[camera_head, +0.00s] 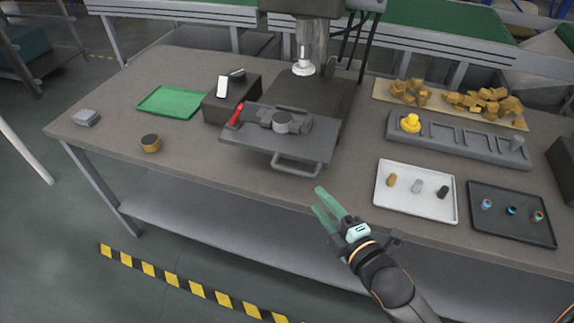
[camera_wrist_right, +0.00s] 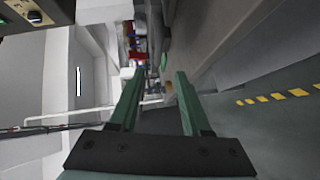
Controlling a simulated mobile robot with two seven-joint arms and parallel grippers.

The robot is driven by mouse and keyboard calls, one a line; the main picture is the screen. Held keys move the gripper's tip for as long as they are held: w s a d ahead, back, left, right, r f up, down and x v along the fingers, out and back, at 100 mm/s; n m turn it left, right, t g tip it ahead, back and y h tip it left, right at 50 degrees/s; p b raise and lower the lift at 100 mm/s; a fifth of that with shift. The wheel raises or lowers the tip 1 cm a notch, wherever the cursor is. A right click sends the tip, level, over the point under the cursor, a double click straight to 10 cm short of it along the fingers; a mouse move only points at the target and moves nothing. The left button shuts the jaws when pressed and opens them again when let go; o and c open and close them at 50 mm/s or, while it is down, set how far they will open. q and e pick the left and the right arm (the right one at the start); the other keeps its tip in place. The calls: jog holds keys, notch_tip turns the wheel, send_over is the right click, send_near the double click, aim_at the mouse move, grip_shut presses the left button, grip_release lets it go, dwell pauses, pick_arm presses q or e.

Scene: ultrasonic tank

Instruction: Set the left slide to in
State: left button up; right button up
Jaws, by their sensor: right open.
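A grey slide plate (camera_head: 240,138) with a bar handle (camera_head: 297,167) on its front side sticks out in front of the dark base of the press. A dark fixture with a round grey piece (camera_head: 282,122) sits on the plate. My right gripper (camera_head: 317,200) has green fingers and is open and empty. It is in front of the table's front edge, below and right of the handle in the head view, apart from it. The right wrist view also shows its open fingers (camera_wrist_right: 158,88) with nothing between them. My left gripper is not in view.
A black box (camera_head: 217,107) and a red lever (camera_head: 236,115) are at the plate's left. A green tray (camera_head: 172,102) lies farther left. A white tray (camera_head: 415,209) and a black tray (camera_head: 512,230) with small parts lie right. The press column (camera_head: 313,40) rises behind.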

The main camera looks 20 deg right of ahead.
aim_at(294, 171)
jog(key=x, duration=1.2)
jog(key=shift+w+a+r, duration=0.1)
jog(key=shift+w+r, duration=0.05)
jog(key=shift+w, duration=0.15)
jog(key=shift+c, duration=0.2)
grip_shut()
dwell(0.8)
